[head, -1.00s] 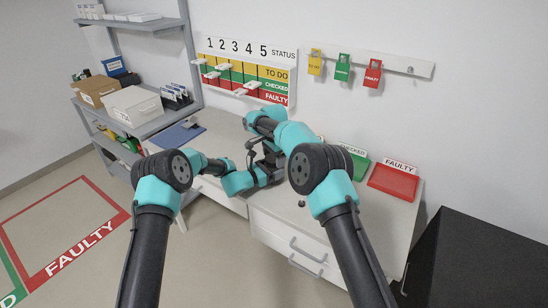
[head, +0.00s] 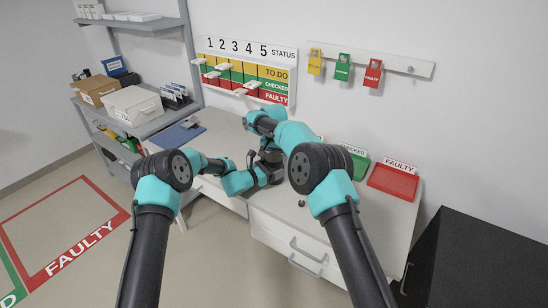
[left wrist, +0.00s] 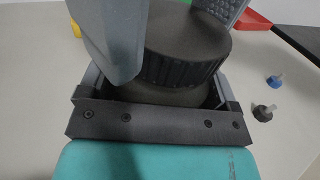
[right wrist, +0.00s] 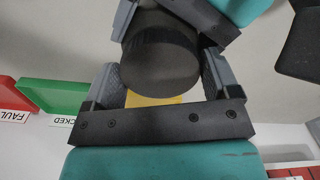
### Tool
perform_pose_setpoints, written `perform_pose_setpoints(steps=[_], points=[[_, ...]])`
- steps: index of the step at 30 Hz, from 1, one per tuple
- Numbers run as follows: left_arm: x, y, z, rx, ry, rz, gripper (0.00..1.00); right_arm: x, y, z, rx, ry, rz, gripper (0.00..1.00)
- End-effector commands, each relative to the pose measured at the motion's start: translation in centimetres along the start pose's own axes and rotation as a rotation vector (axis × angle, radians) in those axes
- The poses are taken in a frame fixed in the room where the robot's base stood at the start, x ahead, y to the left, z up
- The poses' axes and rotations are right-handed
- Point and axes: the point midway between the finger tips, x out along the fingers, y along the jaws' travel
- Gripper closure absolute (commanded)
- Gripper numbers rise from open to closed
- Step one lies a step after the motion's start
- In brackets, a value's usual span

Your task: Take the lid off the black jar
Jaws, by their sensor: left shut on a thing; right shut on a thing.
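The black jar (left wrist: 185,85) is upright in the left wrist view, with its wide ribbed lid (left wrist: 187,45) on top. My left gripper (left wrist: 172,30) is shut on the jar body, with its fingers on either side. In the right wrist view the dark round lid (right wrist: 160,70) lies between the fingers of my right gripper (right wrist: 163,72), which is shut on it. Whether there is a gap between lid and body is hidden. In the head view both grippers meet over the bench around the dark jar (head: 271,157), mostly covered by my arms.
A green tray (head: 358,168) and a red tray (head: 392,183) stand at the bench's right. A small blue-topped part (left wrist: 275,81) and a small black part (left wrist: 264,112) lie beside the jar. A blue clipboard (head: 178,137) lies at the left.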

Motion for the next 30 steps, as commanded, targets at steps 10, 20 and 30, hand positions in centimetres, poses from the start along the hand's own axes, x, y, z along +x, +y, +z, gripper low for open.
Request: perform_pose_setpoints(steps=[10,20,30], points=[[-0.03,0.13,0.05,0.000,0.000,0.003,0.82,-0.02,0.03,0.03,-0.468,-0.002,0.001,0.46],[-0.04,0.14,0.06,0.000,0.000,0.003,0.82,-0.04,0.04,0.02,-0.914,-0.002,0.001,0.46],[-0.05,0.15,0.06,0.000,-0.001,0.003,0.82,-0.07,0.05,0.01,-1.278,-0.002,0.000,0.46]])
